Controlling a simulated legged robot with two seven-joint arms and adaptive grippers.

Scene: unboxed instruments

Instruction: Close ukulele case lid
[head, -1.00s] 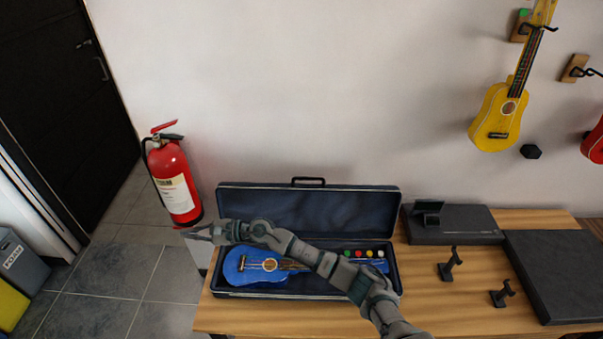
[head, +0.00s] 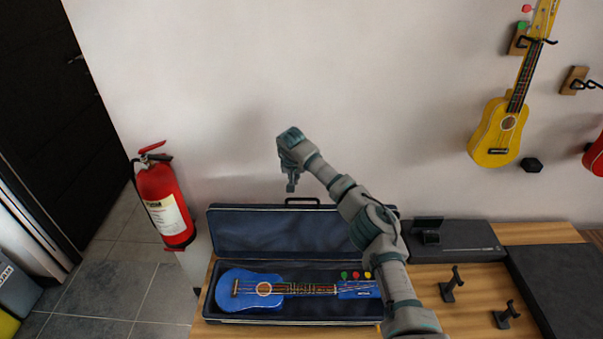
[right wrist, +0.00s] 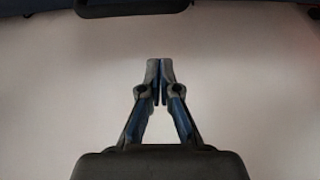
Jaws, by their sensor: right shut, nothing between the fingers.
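The ukulele case (head: 214,303) lies open on the wooden table, its dark blue lid (head: 270,232) standing up at the back with a black handle on its top edge. A blue ukulele (head: 264,290) lies in the case, neck to the right. My right gripper (head: 291,188) is shut and empty, pointing down, and appears in the head view just above the lid's top edge near the handle. In the right wrist view its fingertips (right wrist: 159,63) meet before the pale wall, and a dark edge with a handle (right wrist: 135,7) shows at the top. My left gripper is not in view.
A red fire extinguisher (head: 166,205) stands left of the table. Black boxes (head: 458,240) and small black stands (head: 450,284) lie to the right. A yellow ukulele (head: 498,130) hangs on the wall.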

